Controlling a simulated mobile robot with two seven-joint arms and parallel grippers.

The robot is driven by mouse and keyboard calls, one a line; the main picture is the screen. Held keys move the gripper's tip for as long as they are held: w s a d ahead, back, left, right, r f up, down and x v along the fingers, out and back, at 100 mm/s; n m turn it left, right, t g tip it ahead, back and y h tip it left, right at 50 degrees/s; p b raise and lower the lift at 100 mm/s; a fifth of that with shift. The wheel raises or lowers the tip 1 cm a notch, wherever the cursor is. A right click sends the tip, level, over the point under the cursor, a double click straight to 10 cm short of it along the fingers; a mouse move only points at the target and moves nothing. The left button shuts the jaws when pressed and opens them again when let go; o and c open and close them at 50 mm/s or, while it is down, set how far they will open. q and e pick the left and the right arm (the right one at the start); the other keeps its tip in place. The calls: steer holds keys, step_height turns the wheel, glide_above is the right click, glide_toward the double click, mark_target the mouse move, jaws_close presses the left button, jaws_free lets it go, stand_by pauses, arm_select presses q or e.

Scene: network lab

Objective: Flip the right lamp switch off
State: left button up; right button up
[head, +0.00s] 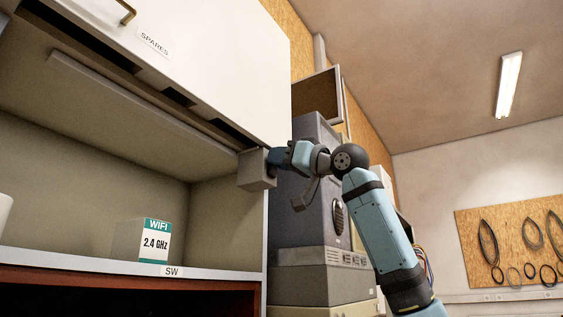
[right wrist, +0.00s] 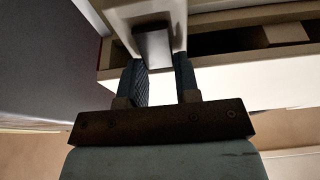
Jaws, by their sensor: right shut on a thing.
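The right lamp switch shows as a small grey box (head: 257,172) at the lower right corner of the white cabinet front. My right gripper (head: 272,157) reaches it from the right, with its fingertips at the box. My left gripper is not in view.
The white cabinet front (head: 215,60) marked SPARES hangs above an open shelf (head: 100,262). A WiFi box (head: 142,241) stands on it. A tall grey machine (head: 308,225) stands close behind my right arm. A pegboard with cable loops (head: 515,245) is far right.

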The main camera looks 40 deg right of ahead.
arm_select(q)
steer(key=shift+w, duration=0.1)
arm_select(e)
steer(key=o, duration=0.8)
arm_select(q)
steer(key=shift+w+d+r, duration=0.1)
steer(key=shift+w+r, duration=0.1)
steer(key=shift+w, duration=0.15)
arm_select(e)
steer(key=shift+o, duration=0.6)
arm_select(q)
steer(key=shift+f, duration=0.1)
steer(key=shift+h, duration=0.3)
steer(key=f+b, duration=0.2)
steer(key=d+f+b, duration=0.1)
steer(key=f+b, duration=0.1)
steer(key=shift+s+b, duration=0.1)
steer(key=shift+b, duration=0.25)
arm_select(e)
steer(key=v, duration=1.3)
steer(key=shift+s, duration=0.4)
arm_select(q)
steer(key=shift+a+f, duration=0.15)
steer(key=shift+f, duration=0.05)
arm_select(e)
steer(key=shift+d+f, duration=0.1)
steer(key=shift+f, duration=0.05)
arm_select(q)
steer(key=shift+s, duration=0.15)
